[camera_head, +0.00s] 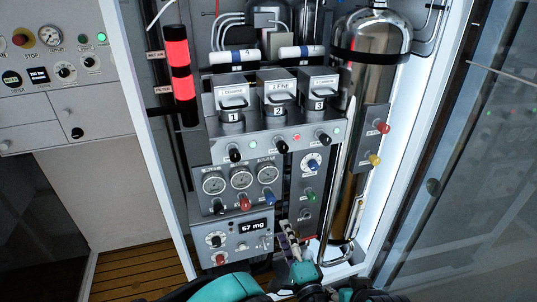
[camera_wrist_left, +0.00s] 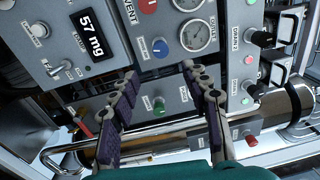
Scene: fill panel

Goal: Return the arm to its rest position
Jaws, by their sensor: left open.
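My left gripper (camera_head: 289,232) is low in the head view, in front of the lower part of the fill panel (camera_head: 258,178). Its teal arm comes in along the bottom edge. In the left wrist view the two dark, ribbed fingers (camera_wrist_left: 160,76) are spread apart with nothing between them. Past the fingers lie a green knob (camera_wrist_left: 158,106) and a blue knob (camera_wrist_left: 160,47); I cannot tell whether the fingertips touch the panel. My right gripper is not in view.
A display (camera_head: 256,227) showing a mg reading is beside the gripper. Gauges and knobs stand above it. A glass door (camera_head: 470,170) stands open farther right. A wooden floor (camera_head: 140,270) shows at lower left.

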